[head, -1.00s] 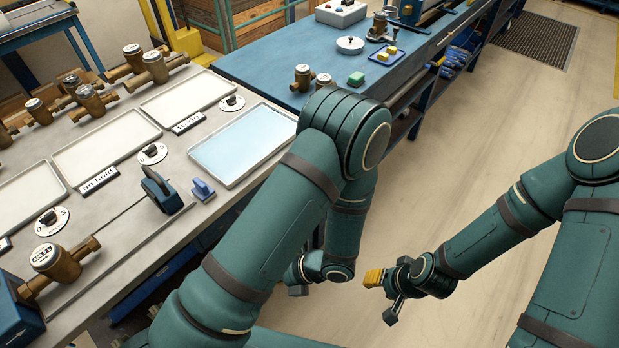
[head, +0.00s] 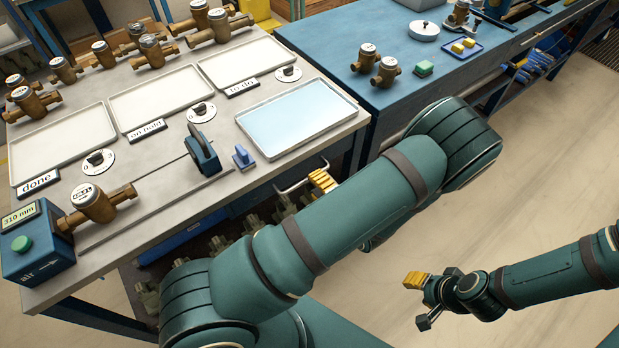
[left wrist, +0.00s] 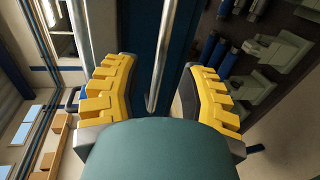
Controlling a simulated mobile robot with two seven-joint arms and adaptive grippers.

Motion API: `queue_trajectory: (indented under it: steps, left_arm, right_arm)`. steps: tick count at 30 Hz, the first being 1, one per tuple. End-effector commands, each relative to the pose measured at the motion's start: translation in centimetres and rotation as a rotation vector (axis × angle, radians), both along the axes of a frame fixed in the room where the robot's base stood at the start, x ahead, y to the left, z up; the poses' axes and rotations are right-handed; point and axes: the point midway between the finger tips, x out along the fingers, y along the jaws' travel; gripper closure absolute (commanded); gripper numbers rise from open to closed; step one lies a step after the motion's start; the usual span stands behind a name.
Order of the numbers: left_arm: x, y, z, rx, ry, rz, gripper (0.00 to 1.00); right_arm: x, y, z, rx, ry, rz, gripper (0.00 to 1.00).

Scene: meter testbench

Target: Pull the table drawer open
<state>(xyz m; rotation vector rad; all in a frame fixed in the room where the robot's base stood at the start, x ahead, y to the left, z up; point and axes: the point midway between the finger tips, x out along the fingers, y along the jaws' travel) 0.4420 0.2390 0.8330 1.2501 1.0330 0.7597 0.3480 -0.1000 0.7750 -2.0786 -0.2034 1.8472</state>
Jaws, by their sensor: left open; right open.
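The drawer's pale bar handle (head: 290,187) shows below the front edge of the grey workbench. In the left wrist view the metal handle (left wrist: 160,60) runs lengthwise between the yellow fingers, in front of a dark blue front (left wrist: 138,45). My left gripper (head: 322,181) is at the handle's right end, mostly hidden by my own arm. In the left wrist view my left gripper (left wrist: 160,85) is open, with a finger on each side of the handle and visible gaps. My right gripper (head: 418,302) is open and empty above the floor, away from the bench.
The workbench (head: 190,215) carries trays, brass meters and a blue clamp (head: 203,150). A blue table (head: 390,95) stands to the right. The floor (head: 520,200) at right is clear.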

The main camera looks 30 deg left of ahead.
Motion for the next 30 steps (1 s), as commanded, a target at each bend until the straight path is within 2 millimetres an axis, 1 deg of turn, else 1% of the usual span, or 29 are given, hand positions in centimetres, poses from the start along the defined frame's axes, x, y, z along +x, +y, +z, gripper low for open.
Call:
queue_trajectory:
  steps: [1,3,7,12,19,20,21,23,24,30]
  left_arm:
    - [0.3,0.9,-0.2,0.001,-0.001,0.003,0.59]
    - [0.6,1.7,-0.5,-0.001,0.0,0.002,0.59]
    - [1.1,2.8,-0.7,0.0,-0.001,0.002,0.59]
    - [1.4,3.3,-0.7,-0.001,-0.001,0.0,0.59]
    - [1.4,3.3,-0.7,-0.001,-0.001,0.0,0.59]
    - [1.4,3.3,-0.7,-0.001,-0.001,0.0,0.63]
    - [1.4,3.3,-0.7,-0.001,-0.001,0.0,0.77]
    - [1.4,3.3,-0.7,-0.001,-0.001,0.0,0.98]
    - [1.4,3.3,-0.7,-0.001,-0.001,0.0,1.0]
    - [1.3,3.3,-0.7,-0.001,-0.001,0.0,1.0]
  right_arm:
    - [0.0,0.0,-0.2,0.0,0.001,0.0,0.57]
    - [-0.1,0.0,-0.3,0.0,0.002,0.002,0.57]
    - [-0.1,0.0,-0.4,0.0,0.002,0.002,0.57]
    - [-0.2,0.0,-0.4,0.0,0.003,0.002,0.57]
    - [-0.2,0.0,-0.4,0.0,0.003,0.002,0.57]
    - [-0.2,0.0,-0.4,0.0,0.003,0.002,0.57]
    - [-0.2,0.0,-0.4,0.0,0.003,0.002,0.57]
    - [-0.2,0.0,-0.4,0.0,0.003,0.002,0.57]
    - [-0.2,0.0,-0.4,0.0,0.003,0.002,0.57]
    - [-0.1,0.0,-0.4,0.0,0.003,0.002,0.57]
